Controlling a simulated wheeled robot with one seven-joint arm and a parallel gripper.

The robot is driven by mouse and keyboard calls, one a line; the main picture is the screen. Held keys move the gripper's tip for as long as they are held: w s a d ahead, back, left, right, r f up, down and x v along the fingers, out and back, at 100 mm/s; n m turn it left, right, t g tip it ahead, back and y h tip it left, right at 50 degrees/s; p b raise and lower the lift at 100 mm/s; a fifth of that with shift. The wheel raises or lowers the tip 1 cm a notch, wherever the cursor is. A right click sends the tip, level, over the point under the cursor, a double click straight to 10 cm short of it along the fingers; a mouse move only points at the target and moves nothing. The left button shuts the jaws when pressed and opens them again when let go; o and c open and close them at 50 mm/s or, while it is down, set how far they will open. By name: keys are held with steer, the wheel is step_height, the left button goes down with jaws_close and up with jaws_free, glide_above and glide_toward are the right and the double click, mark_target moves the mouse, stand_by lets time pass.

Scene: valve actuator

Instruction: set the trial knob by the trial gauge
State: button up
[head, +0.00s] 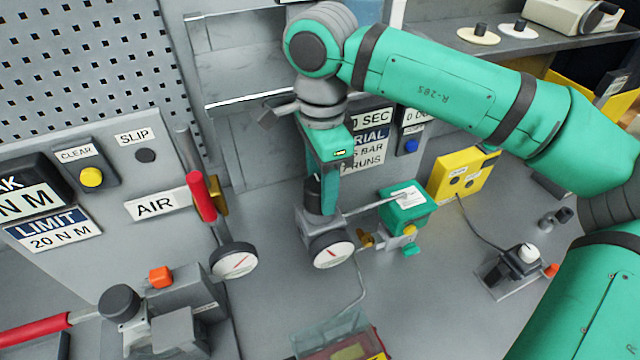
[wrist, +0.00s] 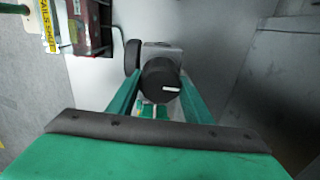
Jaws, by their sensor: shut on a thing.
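The trial knob is a black round knob (wrist: 160,80) with a white mark pointing right in the wrist view. It tops a grey regulator block (head: 312,226). In the head view the knob is mostly hidden by my fingers. My gripper (head: 321,198) comes down from above and is shut on the knob. Its green fingers lie on both sides of the knob in the wrist view (wrist: 158,97). The trial gauge (head: 332,252) is a white dial with a red needle on the front of the block. Its scale is too small to read.
A green actuator box (head: 405,212) stands right of the block, joined by a pipe. Left are another gauge (head: 235,260), a red AIR lever (head: 201,196), an orange button (head: 161,277) and a black knob (head: 120,302). A yellow box (head: 463,176) stands at the right.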

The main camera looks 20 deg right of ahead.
steer(key=m, duration=1.3)
steer(key=shift+s+m, duration=0.1)
steer(key=shift+m, duration=0.2)
steer(key=shift+s, duration=0.1)
stand_by(0.3)
steer(key=o, duration=1.1)
steer(key=shift+c, duration=0.2)
step_height(320, 180, up, 11)
steer(key=shift+a+f, duration=0.1)
